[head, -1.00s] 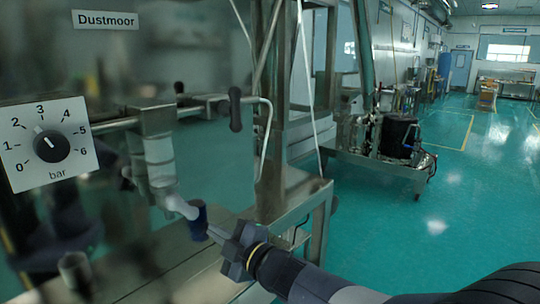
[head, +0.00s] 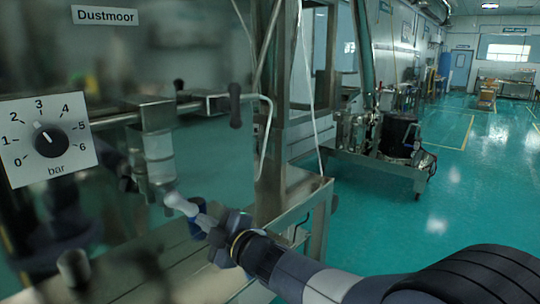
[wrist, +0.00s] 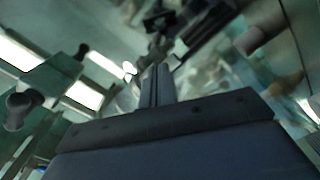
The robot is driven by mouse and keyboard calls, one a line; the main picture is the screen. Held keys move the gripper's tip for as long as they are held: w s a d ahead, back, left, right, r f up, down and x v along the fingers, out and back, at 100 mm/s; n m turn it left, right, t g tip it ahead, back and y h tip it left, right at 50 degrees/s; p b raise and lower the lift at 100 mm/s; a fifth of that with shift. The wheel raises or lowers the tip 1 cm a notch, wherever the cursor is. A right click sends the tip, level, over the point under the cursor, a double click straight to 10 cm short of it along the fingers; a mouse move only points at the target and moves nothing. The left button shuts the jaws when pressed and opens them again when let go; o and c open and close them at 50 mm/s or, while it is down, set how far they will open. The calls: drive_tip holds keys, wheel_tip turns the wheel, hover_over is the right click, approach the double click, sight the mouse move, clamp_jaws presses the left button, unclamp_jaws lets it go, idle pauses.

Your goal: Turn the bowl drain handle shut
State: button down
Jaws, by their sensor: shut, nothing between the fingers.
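A filter unit (head: 158,155) with a clear bowl hangs on the pipe at the left of the head view. A pale, stubby handle (head: 181,204) slants down and right from under the bowl; I take it for the drain handle. A dark blue, cup-like part (head: 197,231) is at its lower end, partly hidden by my gripper. My gripper (head: 207,221) is shut and empty, its tip at the handle's lower right end. Whether they touch, I cannot tell. In the wrist view, my shut fingers (wrist: 157,85) point into a blurred scene; the handle cannot be made out surely.
A dial plate marked in bar (head: 47,141) is at the left. A black-gripped lever (head: 235,105) sits on the pipe to the right of the bowl. A steel bench (head: 297,205) and post stand behind my arm. Open green floor (head: 440,205) lies to the right.

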drive_tip(key=shift+s+a+r, duration=0.1)
drive_tip(key=shift+r, duration=0.4)
idle(0.3)
drive_tip(key=shift+r+p, duration=0.3)
drive_tip(key=shift+w+d+r, duration=0.25)
drive_tip(key=shift+w, duration=0.1)
drive_tip(key=shift+w+d+r+p, duration=0.15)
drive_tip(key=shift+r+p, duration=0.25)
drive_tip(key=shift+p, duration=0.2)
drive_tip(key=shift+f, duration=0.1)
drive_tip(key=shift+w+d+f, duration=0.2)
drive_tip(key=v, duration=0.6)
drive_tip(key=shift+d, duration=0.15)
drive_tip(key=shift+w, duration=0.1)
